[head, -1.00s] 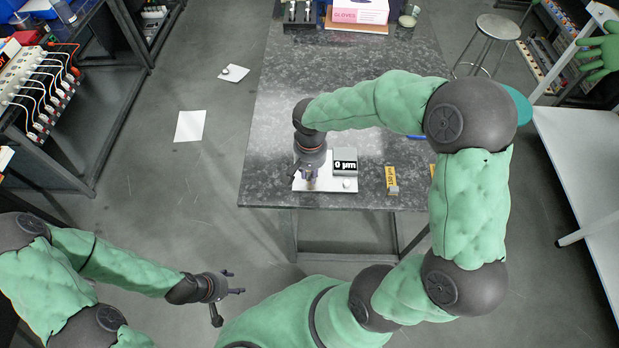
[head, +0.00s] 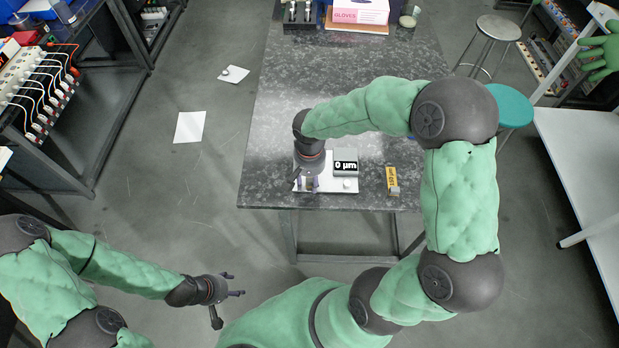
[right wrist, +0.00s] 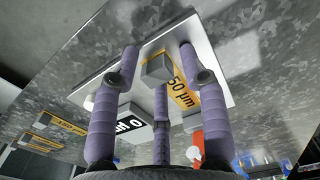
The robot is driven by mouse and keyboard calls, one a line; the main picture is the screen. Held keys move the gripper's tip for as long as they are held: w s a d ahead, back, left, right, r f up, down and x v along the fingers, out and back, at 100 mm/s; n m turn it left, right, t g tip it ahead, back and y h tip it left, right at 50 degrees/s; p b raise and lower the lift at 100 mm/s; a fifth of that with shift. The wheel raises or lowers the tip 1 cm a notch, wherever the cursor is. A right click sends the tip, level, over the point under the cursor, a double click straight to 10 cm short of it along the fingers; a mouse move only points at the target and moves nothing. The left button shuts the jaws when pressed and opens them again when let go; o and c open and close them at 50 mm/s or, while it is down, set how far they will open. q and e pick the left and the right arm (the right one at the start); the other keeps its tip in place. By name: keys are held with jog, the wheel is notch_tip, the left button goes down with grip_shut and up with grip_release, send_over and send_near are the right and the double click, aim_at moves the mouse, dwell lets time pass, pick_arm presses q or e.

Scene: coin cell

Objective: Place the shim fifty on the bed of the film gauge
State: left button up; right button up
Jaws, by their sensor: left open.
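My right gripper (head: 307,185) is over the left part of the white bed (head: 335,185) of the film gauge, pointing down. In the right wrist view its three purple fingers (right wrist: 160,72) stand apart around the shim fifty (right wrist: 182,88), an orange strip marked 50 µm with a grey block. Gaps show beside the block, and the gripper looks open. The shim appears against the white bed; exact contact is hard to tell. The gauge's display (head: 345,162) reads 0 µm. My left gripper (head: 235,285) is open and empty, left of the table.
Another orange shim (head: 392,180) lies on the dark table right of the gauge. A small white knob (head: 347,183) is on the bed. A box of gloves (head: 360,11) stands at the back.

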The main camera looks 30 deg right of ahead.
jog(key=shift+r, duration=0.1)
jog(key=shift+r, duration=0.35)
notch_tip(320, 180, up, 12)
jog(key=p, duration=0.2)
jog(key=shift+f+p, duration=0.25)
jog(key=shift+p, duration=0.1)
